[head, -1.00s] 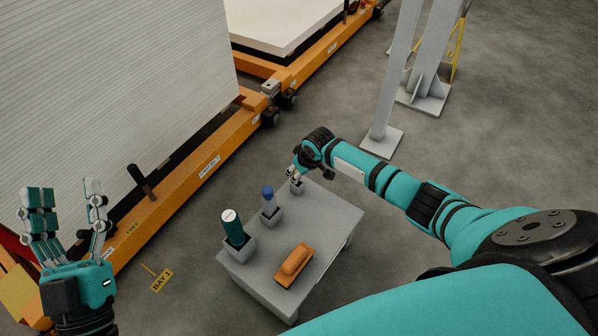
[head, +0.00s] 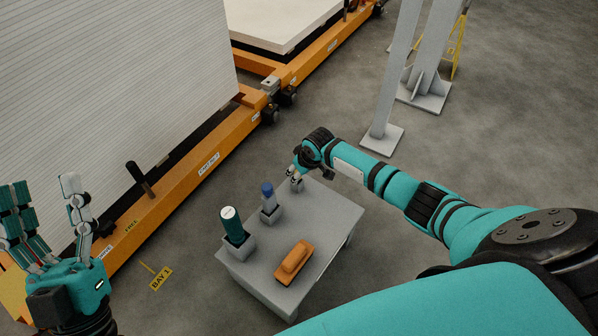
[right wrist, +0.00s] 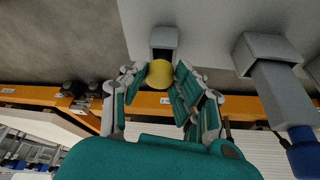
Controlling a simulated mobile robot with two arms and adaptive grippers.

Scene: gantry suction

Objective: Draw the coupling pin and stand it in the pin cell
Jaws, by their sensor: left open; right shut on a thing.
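My right gripper (head: 294,171) is at the far corner of the small grey table (head: 322,222), just above a small grey cell (head: 297,186). In the right wrist view its fingers (right wrist: 160,82) are shut around a yellow round-topped thing (right wrist: 160,73), which looks like the coupling pin's head. The grey cell (right wrist: 164,38) shows right behind it. The pin's lower part is hidden, so I cannot tell whether it is seated in the cell. My left gripper (head: 45,205) is open and empty at the left edge of the head view.
On the table, a blue-capped grey thing (head: 267,196) and a dark green cylinder (head: 233,228) stand in grey cells. An orange block-like tool (head: 294,262) lies nearby. Orange wheeled carts (head: 210,160) with white stacks stand behind. A grey post (head: 388,110) rises beyond my right arm.

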